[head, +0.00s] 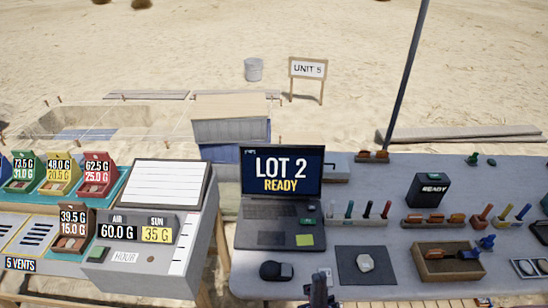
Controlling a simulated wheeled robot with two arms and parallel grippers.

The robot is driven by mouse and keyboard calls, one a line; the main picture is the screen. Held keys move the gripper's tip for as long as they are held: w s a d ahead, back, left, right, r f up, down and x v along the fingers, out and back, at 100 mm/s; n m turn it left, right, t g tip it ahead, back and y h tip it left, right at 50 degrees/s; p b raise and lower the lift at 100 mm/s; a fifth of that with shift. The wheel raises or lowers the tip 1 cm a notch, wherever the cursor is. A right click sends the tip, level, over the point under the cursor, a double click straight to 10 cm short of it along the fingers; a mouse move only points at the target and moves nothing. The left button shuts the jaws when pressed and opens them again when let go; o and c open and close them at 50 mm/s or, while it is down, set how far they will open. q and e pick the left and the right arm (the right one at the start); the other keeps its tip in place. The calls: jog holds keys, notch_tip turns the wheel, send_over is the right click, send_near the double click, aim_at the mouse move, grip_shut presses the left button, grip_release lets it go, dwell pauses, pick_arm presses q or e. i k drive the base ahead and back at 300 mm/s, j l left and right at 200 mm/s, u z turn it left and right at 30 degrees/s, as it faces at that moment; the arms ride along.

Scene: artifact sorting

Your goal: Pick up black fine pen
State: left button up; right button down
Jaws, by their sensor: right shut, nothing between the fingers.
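Several thin upright pens stand in a pale rack (357,222) to the right of the laptop. A dark pen (367,209) stands in it between a teal-green pen (349,209) and a red pen (386,209). The dark one looks black, but it is too small to read its tip or label. My right gripper (318,287) shows at the bottom edge, in front of the table's near side. It is shut and empty, well short of the rack. My left gripper is not in view.
A laptop (279,213) reading "LOT 2 READY" and a black mouse (276,270) stand left of the rack. A dark mat (350,265) with a pale stone lies before the rack. A wooden tray (450,275) is at right. A dark pole (408,70) rises behind.

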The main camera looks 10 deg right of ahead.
aim_at(370, 203)
jog(key=i+l+z, duration=0.2)
jog(key=z, duration=0.15)
jog(key=i+l+z, duration=0.55)
jog(key=z, duration=0.15)
jog(key=k, duration=0.6)
